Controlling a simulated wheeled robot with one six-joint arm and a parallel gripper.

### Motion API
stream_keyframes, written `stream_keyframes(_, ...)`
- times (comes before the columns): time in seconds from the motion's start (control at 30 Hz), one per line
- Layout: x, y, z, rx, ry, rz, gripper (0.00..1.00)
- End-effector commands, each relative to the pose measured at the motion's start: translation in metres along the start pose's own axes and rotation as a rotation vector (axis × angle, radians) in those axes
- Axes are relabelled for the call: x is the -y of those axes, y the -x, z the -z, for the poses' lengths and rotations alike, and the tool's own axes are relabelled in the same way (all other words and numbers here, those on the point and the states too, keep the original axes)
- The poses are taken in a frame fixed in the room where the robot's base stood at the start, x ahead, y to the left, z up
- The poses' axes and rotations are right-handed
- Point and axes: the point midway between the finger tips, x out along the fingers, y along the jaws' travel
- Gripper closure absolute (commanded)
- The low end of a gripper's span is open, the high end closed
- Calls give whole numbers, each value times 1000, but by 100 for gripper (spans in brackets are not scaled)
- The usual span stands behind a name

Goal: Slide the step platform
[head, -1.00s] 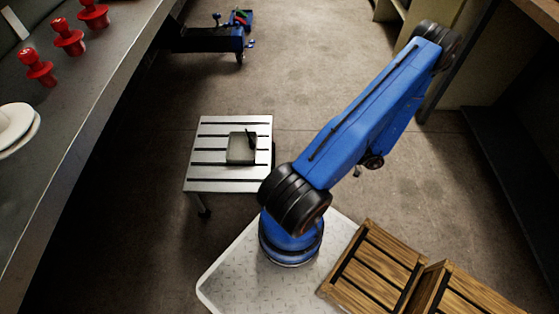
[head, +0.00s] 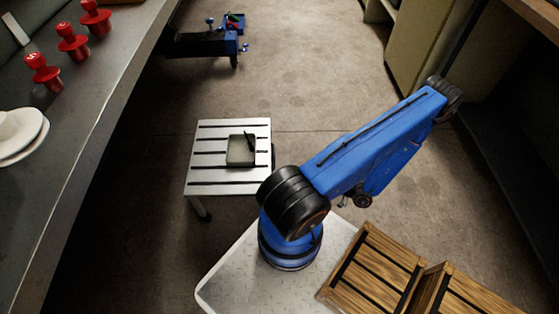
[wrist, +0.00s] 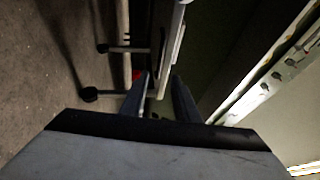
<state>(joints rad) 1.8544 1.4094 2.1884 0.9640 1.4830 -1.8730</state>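The step platform (head: 209,171), a low silver slatted stand on legs, is on the floor ahead of my base, left of my blue arm. A shallow grey tray with a black handle-like piece (head: 241,152) lies on its top. The arm's shoulder covers its near right corner. In the head view my gripper is hidden behind the arm. In the wrist view the gripper (wrist: 163,88) has its two fingers apart, with a pale edge in line with the gap. Legs with black feet (wrist: 90,95) lie just beyond; I cannot tell whether the fingers touch anything.
A long bench (head: 95,115) with several red knobbed pieces (head: 74,42) and white dishes (head: 20,133) runs along the left. A blue wheeled stand (head: 205,43) is farther back. Wooden crates (head: 375,268) sit at the lower right. Cabinets (head: 425,45) line the right. The middle floor is clear.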

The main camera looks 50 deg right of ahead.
Motion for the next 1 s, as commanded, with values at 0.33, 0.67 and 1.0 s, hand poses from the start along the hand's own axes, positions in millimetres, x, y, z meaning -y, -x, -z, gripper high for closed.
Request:
stream_keyframes(0.33, 0, -49, 0, 4, -2, 0, 72)
stream_keyframes(0.67, 0, -90, 0, 4, -2, 0, 72)
stream_keyframes(1.0, 0, -125, 0, 4, -1, 0, 72)
